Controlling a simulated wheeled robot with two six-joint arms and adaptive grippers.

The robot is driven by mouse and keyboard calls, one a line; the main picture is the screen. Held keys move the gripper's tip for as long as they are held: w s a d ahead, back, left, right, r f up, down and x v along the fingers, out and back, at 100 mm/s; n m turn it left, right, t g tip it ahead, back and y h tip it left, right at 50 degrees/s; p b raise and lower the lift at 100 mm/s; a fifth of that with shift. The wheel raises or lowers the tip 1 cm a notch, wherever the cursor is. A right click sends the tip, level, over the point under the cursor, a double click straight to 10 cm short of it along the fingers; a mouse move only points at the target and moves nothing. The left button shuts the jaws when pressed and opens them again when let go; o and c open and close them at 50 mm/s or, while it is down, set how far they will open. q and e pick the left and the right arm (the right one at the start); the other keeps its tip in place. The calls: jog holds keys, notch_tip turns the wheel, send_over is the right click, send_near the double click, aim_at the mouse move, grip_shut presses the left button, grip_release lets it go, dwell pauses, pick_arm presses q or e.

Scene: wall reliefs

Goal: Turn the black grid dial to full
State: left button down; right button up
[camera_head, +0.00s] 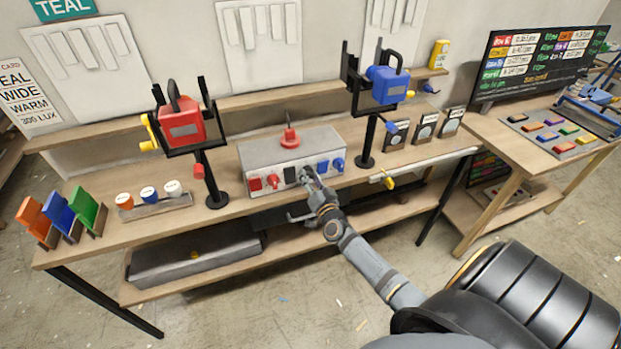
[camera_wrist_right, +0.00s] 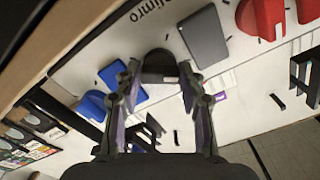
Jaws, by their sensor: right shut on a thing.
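The grey control box (camera_head: 262,152) stands on the wooden bench, with a row of red, black and blue controls on its front. My right gripper (camera_head: 308,175) reaches its front face from below right. In the right wrist view the black grid dial (camera_wrist_right: 159,66) sits between the two fingertips of my right gripper (camera_wrist_right: 160,78), which are closed on its sides. In the head view the gripper largely hides this dial. Its pointer and full mark cannot be made out. My left gripper is not in view.
Beside the dial are a black plate (camera_wrist_right: 203,38), a blue knob (camera_wrist_right: 93,105) and a red knob (camera_wrist_right: 261,17). A red lamp holder (camera_head: 183,124) and a blue one (camera_head: 386,85) rise on posts either side of the box. The bench front before the box is mostly clear.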

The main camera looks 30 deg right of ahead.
jog(key=m, duration=0.4)
jog(key=shift+f+m, duration=0.1)
jog(key=shift+m, duration=0.2)
jog(key=m, duration=0.4)
jog(key=shift+m+b, duration=0.3)
jog(key=shift+b, duration=0.05)
jog(key=m, duration=0.4)
jog(key=shift+m+b, duration=0.3)
jog(key=shift+b, duration=0.05)
jog(key=m+b, duration=0.1)
jog(key=m, duration=0.4)
jog(key=m+b, duration=0.1)
jog(key=m, duration=0.4)
jog(key=shift+m+b, duration=0.3)
jog(key=shift+m, duration=0.1)
jog(key=m+b, duration=0.1)
jog(key=m, duration=0.3)
jog(key=m+b, duration=0.1)
jog(key=m, duration=0.4)
jog(key=shift+f+b, duration=0.1)
jog(key=shift+b, duration=0.25)
jog(key=shift+m+b, duration=0.75)
jog(key=shift+m, duration=1.55)
